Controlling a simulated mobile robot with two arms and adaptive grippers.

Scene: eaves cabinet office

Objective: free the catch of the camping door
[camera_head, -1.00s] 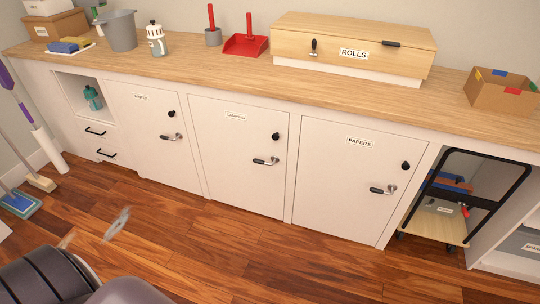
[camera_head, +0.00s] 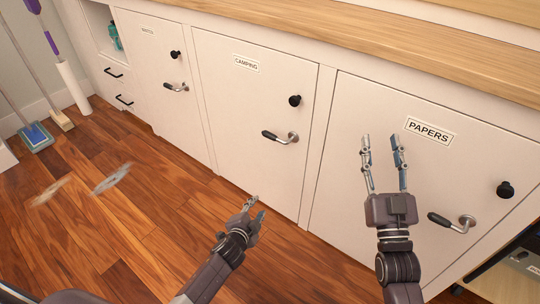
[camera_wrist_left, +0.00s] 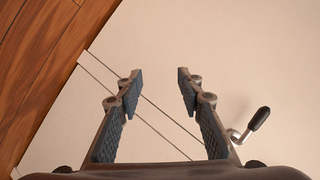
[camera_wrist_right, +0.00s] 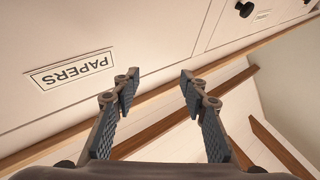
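The camping door (camera_head: 240,110) is the white middle door, labelled CAMPING, and it looks closed. Near its right edge are a round black knob (camera_head: 295,100) and, below it, a lever handle (camera_head: 280,136) with a dark grip pointing left. My left gripper (camera_head: 256,205) is low before the door's bottom edge, apart from knob and lever. In the left wrist view its fingers (camera_wrist_left: 155,78) are open and empty, and a lever handle (camera_wrist_left: 250,125) shows at right. My right gripper (camera_head: 382,145) is open and empty before the papers door; its fingers also show in the right wrist view (camera_wrist_right: 158,80).
The papers door (camera_head: 375,100) at right has its own knob (camera_head: 505,189) and lever (camera_head: 453,223). Another closed door (camera_head: 150,50) and drawers (camera_head: 118,85) are to the left. Brooms lean at far left. The wooden countertop (camera_head: 400,40) runs above. The floor (camera_head: 130,220) in front is mostly clear.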

